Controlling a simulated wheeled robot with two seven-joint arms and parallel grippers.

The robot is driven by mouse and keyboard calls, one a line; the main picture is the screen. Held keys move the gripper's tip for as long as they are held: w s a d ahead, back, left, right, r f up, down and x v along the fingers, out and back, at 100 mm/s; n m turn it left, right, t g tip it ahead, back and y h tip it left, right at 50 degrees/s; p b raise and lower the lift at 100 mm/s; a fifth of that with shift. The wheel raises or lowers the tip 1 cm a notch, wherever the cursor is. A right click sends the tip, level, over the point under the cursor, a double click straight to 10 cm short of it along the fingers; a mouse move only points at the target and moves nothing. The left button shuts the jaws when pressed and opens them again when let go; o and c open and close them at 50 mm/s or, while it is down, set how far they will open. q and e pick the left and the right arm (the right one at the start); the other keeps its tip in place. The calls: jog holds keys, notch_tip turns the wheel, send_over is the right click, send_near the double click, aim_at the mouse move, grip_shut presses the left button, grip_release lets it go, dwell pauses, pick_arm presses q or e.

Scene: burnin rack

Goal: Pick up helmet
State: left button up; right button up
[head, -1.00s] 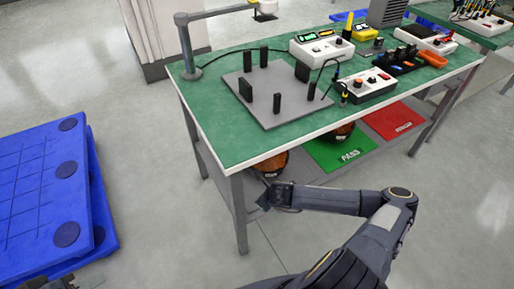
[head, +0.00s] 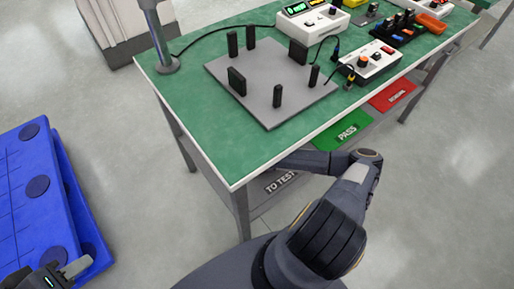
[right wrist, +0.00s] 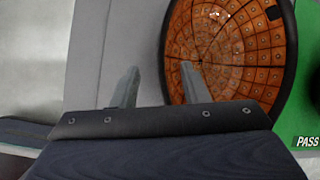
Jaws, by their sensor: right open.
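The helmet (right wrist: 225,35) is orange-brown with a tiled surface and a thick dark rim; it fills the upper right of the right wrist view. In the head view it is hidden under the bench. My right gripper (right wrist: 159,82) is open and empty. In that view its left finger is over the grey shelf and its right finger overlaps the helmet's left part, so the rim runs between them; I cannot tell whether they touch it. My left gripper (head: 68,272) is at the bottom left of the head view, by the blue pallets, its jaw opening unclear.
The green-topped bench (head: 200,125) overhangs the lower shelf (right wrist: 100,50), where my right arm reaches in. A green PASS mat (head: 345,130) and a red mat (head: 392,95) lie on that shelf. Blue pallets (head: 45,210) stand at the left. The floor between is clear.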

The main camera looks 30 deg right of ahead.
jog(key=x, duration=0.3)
jog(key=shift+w+d+f+b, duration=0.15)
jog(key=shift+f+b, duration=0.05)
jog(key=shift+b, duration=0.15)
